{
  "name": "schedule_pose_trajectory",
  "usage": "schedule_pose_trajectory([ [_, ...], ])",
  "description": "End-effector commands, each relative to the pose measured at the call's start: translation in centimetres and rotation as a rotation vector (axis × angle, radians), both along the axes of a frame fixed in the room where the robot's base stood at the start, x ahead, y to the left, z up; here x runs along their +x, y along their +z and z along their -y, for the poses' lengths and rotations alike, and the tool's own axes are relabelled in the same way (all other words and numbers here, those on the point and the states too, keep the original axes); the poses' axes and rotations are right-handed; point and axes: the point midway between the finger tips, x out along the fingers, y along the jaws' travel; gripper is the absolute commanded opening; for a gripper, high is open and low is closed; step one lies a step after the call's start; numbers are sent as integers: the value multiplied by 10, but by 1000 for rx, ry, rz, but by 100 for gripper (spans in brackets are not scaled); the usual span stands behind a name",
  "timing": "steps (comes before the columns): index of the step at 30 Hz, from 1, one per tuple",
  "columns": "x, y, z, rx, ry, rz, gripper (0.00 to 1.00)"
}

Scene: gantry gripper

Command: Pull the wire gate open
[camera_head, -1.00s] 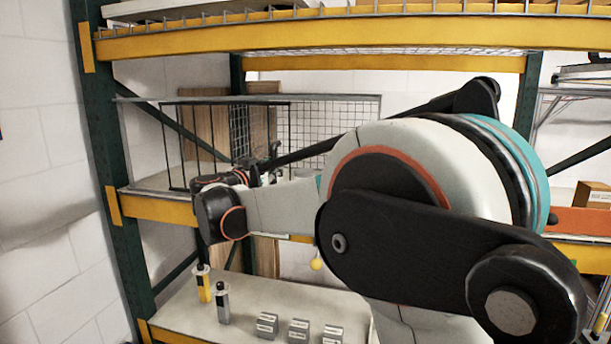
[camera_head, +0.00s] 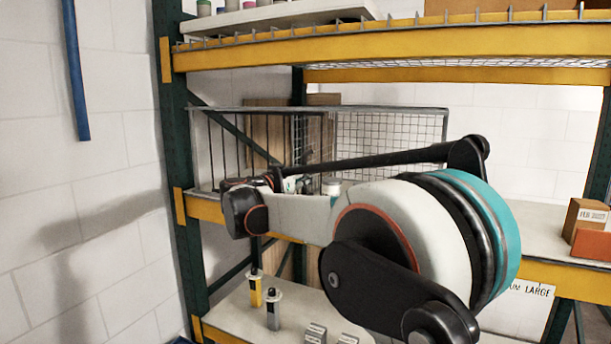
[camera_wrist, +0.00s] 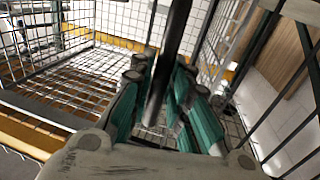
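A wire cage with a grid panel (camera_head: 390,145) stands on the middle shelf in the head view. Its mesh side (camera_wrist: 40,35) also shows in the wrist view. A narrow mesh panel (camera_head: 312,140) stands left of the broad grid panel. I cannot tell which panel is the gate. In the wrist view my gripper (camera_wrist: 164,80) has its teal fingers on both sides of a dark upright bar (camera_wrist: 176,35), and appears shut on it. I cannot tell whether this bar belongs to the gate. My arm hides the gripper's fingers in the head view.
A yellow beam (camera_head: 400,50) runs above the cage and a green post (camera_head: 180,140) stands at its left. A cardboard box (camera_head: 584,216) sits at right. A blue bar (camera_head: 75,70) hangs at far left.

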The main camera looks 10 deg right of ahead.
Motion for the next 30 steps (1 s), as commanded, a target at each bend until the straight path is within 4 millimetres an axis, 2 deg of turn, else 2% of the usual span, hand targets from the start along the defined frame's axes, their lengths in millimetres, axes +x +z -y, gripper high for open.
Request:
schedule_pose_trajectory([
  [14,-4,1,-4,-2,1,1,33],
  [30,-71,1,-73,-2,3,1,33],
])
